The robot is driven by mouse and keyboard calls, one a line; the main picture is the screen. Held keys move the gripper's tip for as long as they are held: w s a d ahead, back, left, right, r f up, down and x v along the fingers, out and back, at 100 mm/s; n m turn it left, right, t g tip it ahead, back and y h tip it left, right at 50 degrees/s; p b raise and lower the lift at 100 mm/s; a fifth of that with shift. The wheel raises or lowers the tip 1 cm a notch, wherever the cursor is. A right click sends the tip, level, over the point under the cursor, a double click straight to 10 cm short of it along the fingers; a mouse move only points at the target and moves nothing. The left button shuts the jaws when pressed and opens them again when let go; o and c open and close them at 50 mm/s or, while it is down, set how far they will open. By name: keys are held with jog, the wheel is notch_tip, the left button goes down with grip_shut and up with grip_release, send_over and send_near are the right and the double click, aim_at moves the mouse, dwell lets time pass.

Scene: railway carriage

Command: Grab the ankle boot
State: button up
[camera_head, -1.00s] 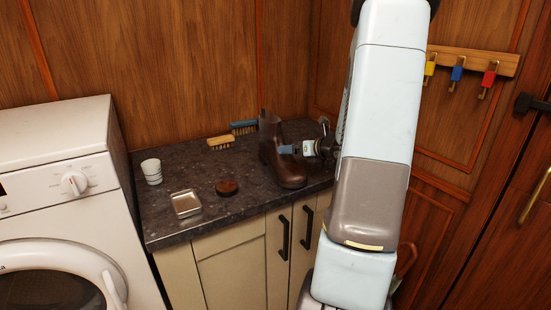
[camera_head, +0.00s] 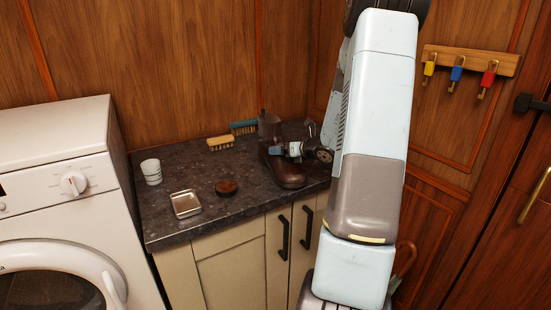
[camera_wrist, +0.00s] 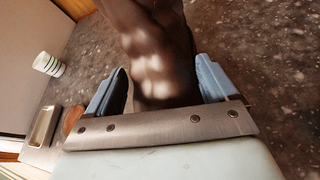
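The brown ankle boot (camera_head: 282,172) stands upright on the dark worktop, with its toe toward the front. My gripper (camera_head: 277,150) is at the boot's ankle, coming from the right. In the wrist view the boot (camera_wrist: 158,62) runs between the two blue fingers of my gripper (camera_wrist: 160,82). The fingers are apart, one on each side of the boot. A small gap shows by the left finger; the right finger is very close to the boot, and I cannot tell if it touches.
On the worktop (camera_head: 235,208) are a white cup (camera_head: 151,172), a metal tray (camera_head: 186,204), a round brown tin (camera_head: 227,187), a tan brush (camera_head: 220,143) and a blue brush (camera_head: 243,127) near the back wall. A washing machine (camera_head: 50,200) stands left. Key hooks (camera_head: 470,62) hang at the right.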

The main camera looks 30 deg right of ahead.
aim_at(281, 141)
jog(key=c, duration=1.2)
jog(key=shift+r, duration=0.1)
jog(key=shift+r, duration=0.55)
notch_tip(281, 141, up, 2)
jog(key=shift+s+r, duration=0.1)
jog(key=shift+r, duration=0.1)
jog(key=s+a+r, duration=0.4)
jog(key=s+r, duration=0.5)
jog(key=s, duration=0.4)
jog(key=shift+r, duration=0.2)
